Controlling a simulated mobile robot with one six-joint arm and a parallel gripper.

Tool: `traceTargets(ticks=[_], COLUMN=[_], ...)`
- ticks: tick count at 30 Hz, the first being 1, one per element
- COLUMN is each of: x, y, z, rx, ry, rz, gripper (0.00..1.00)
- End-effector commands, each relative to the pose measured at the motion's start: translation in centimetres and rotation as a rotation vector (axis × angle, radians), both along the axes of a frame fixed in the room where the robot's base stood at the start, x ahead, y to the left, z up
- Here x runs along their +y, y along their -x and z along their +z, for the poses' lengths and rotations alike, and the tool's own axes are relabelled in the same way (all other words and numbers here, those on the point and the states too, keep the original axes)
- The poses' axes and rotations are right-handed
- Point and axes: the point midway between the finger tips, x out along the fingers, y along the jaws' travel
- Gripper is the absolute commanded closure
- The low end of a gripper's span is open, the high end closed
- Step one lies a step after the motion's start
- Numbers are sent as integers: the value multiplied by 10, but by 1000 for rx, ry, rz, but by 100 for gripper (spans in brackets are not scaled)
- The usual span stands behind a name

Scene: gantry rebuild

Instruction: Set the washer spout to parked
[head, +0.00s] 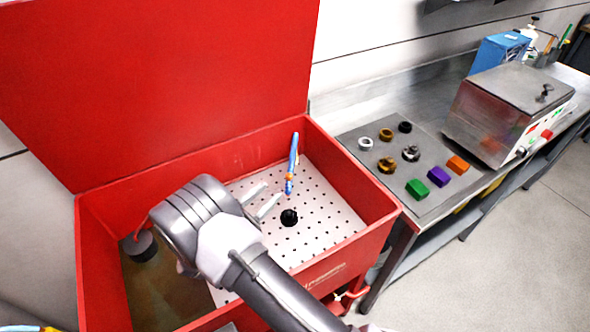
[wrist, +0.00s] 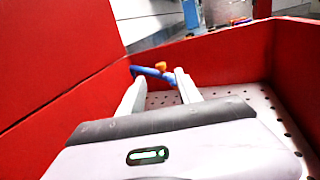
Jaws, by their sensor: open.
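The washer is a red open tub (head: 345,180) with its red lid raised. Its spout (head: 294,152) is a blue jointed tube with orange parts, standing near the back wall over the white perforated shelf (head: 330,217). My gripper (head: 273,191) is open inside the tub, its two pale fingers pointing towards the spout's lower orange part. In the wrist view, the blue spout (wrist: 152,72) crosses just beyond my open fingertips (wrist: 160,79), with its left end close to the left finger. I cannot tell whether they touch. Nothing shows held between the fingers.
A black round piece (head: 289,217) is on the shelf. The tub's red walls stand close around my arm. To the right, a bench holds a grey mat (head: 425,140) with rings, fittings and coloured blocks including a green one (head: 417,188), a steel machine (head: 495,115) and a blue box (head: 497,53).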

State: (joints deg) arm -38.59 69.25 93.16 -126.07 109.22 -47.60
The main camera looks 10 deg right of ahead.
Motion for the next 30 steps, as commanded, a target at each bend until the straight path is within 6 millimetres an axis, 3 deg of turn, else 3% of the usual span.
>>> traceTargets(ticks=[6,15,21,29,30], x=[-42,-87,-99,-100,-100], y=[-33,-70,-80,-81,-81], z=[-3,-2,-1,0,0], rx=[-1,-1,-1,-1,-1], ry=[-2,-2,-2,-2,-2], rz=[-6,-4,-3,-2,-2], gripper=[60,60,60,60,66])
